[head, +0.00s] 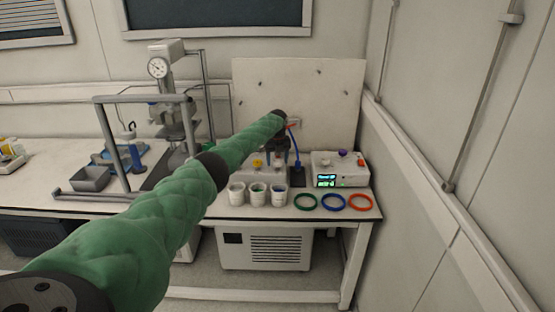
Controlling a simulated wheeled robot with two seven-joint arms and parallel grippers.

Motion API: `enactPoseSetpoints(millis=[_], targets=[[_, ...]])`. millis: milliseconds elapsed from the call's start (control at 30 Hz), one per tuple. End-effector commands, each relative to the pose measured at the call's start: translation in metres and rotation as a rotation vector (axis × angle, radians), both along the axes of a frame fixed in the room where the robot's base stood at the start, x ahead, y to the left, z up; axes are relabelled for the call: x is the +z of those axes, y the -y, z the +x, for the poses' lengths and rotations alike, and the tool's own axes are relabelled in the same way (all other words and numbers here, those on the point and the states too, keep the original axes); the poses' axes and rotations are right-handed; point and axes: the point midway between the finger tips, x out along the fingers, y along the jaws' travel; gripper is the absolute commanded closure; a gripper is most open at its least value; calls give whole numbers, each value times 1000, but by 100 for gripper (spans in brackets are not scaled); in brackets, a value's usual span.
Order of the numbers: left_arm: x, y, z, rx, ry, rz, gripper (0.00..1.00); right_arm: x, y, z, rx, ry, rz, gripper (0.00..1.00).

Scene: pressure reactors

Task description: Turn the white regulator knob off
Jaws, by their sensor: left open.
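My left arm reaches across from the lower left, over the bench. Its gripper (279,152) is a small dark shape at the far end, hanging over the white equipment at the back of the bench. It is open, and nothing can be seen held in it. A white box with a lit green display (326,181) stands just to its right, with a purple knob (343,153) and a small reddish part on top. A yellow knob (257,163) shows left of the gripper. My right gripper is not in view.
Several white cups (237,194) stand in front of the equipment. Green, blue and orange rings (360,202) lie at the bench's right front. A grey press stand (142,98) with a gauge is at left. A white panel (325,95) and the right wall bound the space.

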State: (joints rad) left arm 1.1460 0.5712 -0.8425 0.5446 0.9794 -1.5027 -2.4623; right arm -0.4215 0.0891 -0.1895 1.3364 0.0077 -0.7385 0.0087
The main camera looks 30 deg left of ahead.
Motion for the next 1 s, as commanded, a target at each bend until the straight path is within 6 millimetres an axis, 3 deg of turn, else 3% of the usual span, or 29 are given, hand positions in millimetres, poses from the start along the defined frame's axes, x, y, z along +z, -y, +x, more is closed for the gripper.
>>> enactPoseSetpoints(millis=[167, 400, 767, 1000], targets=[[0, 0, 0, 0, 0, 0, 39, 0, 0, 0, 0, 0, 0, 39], [0, 0, 0, 0, 0, 0, 82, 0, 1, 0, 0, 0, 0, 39], [-1, 1, 0, 42, 0, -1, 83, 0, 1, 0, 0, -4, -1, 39], [-1, 1, 1, 183, 2, 0, 83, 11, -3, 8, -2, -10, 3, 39]])
